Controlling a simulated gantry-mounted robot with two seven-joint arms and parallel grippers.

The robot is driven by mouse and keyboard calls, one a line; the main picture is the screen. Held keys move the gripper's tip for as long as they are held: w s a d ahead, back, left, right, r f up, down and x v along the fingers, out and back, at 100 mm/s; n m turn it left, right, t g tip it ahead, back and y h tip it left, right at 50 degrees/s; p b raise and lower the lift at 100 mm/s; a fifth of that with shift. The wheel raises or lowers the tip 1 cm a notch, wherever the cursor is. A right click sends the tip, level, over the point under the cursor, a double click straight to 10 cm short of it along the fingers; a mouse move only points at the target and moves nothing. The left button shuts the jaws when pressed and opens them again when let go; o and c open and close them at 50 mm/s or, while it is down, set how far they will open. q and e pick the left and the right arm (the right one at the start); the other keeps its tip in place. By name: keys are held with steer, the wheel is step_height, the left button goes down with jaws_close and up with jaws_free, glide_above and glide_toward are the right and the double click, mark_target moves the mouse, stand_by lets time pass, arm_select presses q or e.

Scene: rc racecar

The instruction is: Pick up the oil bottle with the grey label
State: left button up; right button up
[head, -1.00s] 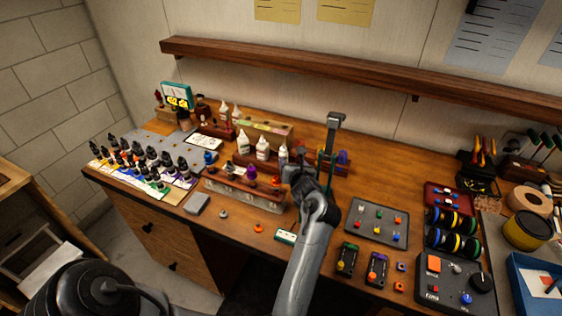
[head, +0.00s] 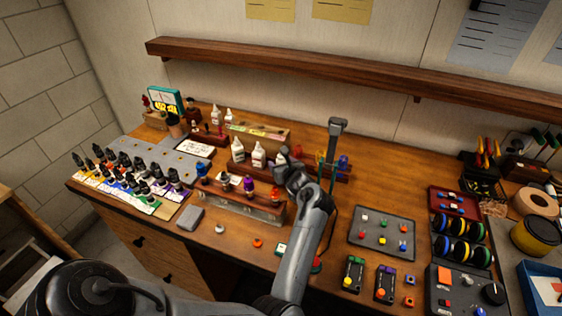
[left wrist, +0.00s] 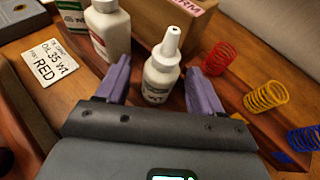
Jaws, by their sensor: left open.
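A white oil bottle with a pale greyish label (left wrist: 161,82) stands upright in the left wrist view, nozzle up, between the two purple fingers of my left gripper (left wrist: 160,88). The fingers are open, one on each side, and I cannot tell whether either touches it. In the head view my left gripper (head: 292,172) is at the wooden bottle rack and partly hides this bottle (head: 281,158). A second white bottle with a red label (left wrist: 108,32) stands to its left, and a green-labelled one (left wrist: 72,15) is beyond that. My right gripper is not in view.
Red (left wrist: 221,58), yellow (left wrist: 265,97) and blue (left wrist: 303,139) springs stand right of the gripper. A card reading oil 35 wt red (left wrist: 50,62) lies left. A wooden box (left wrist: 165,20) is behind the bottles. A shock rack (head: 240,202) stands in front.

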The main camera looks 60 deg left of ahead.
arm_select(q)
steer(key=shift+c, duration=0.2)
steer(key=c, duration=1.1)
steer(key=shift+o, duration=0.2)
steer(key=shift+r, duration=0.1)
